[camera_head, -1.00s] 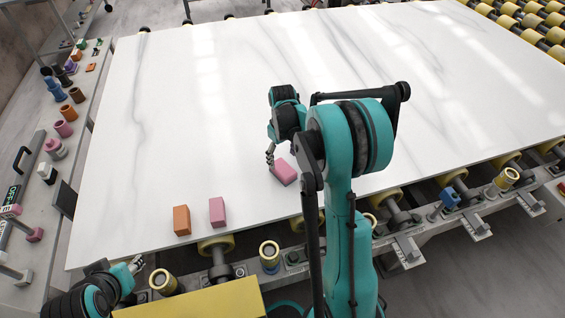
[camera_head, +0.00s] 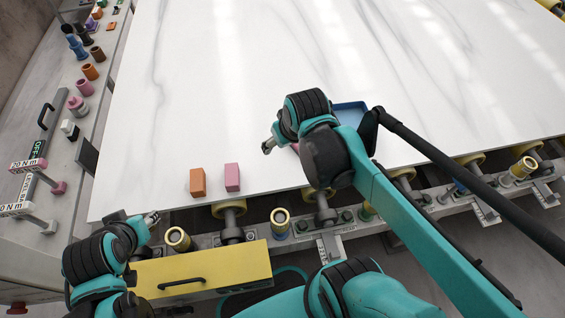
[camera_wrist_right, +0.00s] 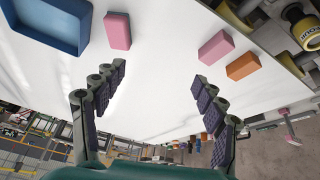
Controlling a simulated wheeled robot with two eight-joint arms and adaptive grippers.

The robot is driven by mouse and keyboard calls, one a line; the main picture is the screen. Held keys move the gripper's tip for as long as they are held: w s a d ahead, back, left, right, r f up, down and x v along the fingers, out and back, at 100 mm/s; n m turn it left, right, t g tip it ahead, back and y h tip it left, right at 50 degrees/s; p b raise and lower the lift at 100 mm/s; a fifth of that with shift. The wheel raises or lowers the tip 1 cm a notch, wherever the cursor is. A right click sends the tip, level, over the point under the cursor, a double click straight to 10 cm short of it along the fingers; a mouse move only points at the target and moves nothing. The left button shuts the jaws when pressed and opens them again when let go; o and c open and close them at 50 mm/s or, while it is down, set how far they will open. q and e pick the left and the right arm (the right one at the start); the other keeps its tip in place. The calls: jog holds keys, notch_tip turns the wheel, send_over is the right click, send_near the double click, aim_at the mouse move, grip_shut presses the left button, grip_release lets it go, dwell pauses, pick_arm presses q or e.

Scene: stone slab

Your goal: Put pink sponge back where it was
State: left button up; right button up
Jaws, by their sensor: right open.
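One pink sponge (camera_head: 232,177) stands upright on the white slab beside an orange sponge (camera_head: 197,182), near the slab's front edge. A second pink block (camera_head: 295,147) is mostly hidden behind my right gripper (camera_head: 268,146). In the right wrist view this second pink block (camera_wrist_right: 118,31) sits near the blue tray (camera_wrist_right: 50,22), outside it. The other pink sponge (camera_wrist_right: 216,47) and the orange one (camera_wrist_right: 243,66) show at right there. My right gripper (camera_wrist_right: 160,75) is open and empty, with its fingers above the slab. My left gripper (camera_head: 153,218) hangs off the slab's front-left edge, its jaws too small to judge.
The blue tray (camera_head: 350,112) lies on the slab behind my right arm. Rollers and a metal frame (camera_head: 300,230) run along the front edge, with a yellow drawer (camera_head: 200,275) below. A side bench (camera_head: 90,110) at left holds several coloured pieces. The slab's middle is clear.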

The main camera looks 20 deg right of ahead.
jog(key=s+a+f+t, duration=0.1)
jog(key=s+a+t, duration=0.1)
jog(key=s, duration=0.3)
jog(key=shift+s+a+f+m, duration=0.25)
jog(key=shift+a+m, duration=0.05)
jog(key=shift+a, duration=0.25)
